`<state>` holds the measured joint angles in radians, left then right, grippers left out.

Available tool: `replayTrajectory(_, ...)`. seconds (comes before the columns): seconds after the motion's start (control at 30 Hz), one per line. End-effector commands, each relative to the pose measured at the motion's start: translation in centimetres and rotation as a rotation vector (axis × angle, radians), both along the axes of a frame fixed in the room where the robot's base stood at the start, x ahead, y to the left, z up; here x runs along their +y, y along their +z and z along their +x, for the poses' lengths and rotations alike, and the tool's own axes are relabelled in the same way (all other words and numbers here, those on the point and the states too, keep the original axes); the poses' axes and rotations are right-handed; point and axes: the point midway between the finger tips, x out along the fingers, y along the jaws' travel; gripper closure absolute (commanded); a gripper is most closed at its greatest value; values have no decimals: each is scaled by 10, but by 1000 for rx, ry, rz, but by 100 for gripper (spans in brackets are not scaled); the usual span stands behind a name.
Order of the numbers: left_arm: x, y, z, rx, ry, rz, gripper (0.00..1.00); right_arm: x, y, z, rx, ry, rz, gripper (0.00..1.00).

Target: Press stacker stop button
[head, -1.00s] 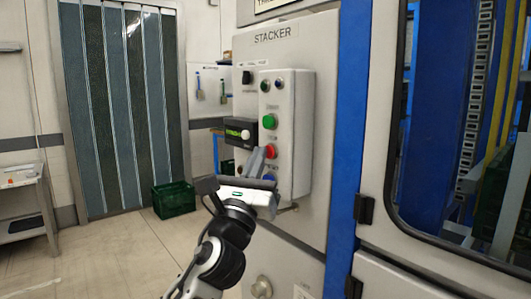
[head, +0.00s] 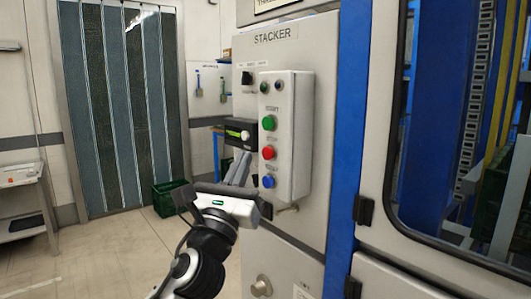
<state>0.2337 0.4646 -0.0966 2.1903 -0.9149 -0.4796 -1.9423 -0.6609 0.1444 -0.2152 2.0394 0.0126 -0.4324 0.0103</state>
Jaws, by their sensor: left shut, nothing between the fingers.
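The stacker control box (head: 293,140) is on the grey cabinet under the STACKER label (head: 276,36). It has a green button (head: 269,122), a red button (head: 268,153) below it, and a blue button (head: 268,182) at the bottom. The label above the red button is too blurred to read for certain. My left gripper (head: 241,164) is shut and empty, fingers pointing up, just left of the red and blue buttons. A gap shows between its fingertips and the red button in the picture. My right gripper is out of view.
A black device (head: 241,131) juts from the cabinet just above my left fingertips. A blue post (head: 348,130) and a windowed door stand on the right. A green crate (head: 174,198) is on the floor behind. The floor at left is open.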

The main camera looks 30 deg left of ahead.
Motion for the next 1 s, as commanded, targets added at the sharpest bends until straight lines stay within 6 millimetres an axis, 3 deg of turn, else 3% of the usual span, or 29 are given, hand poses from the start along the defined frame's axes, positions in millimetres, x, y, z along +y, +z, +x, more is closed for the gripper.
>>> replayTrajectory(0.33, 11, 1, -28, 0, -1, 1, 100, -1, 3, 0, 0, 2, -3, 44)
replayTrajectory(1.0, 12, 1, -29, 0, -1, 1, 100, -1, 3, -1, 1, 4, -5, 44)
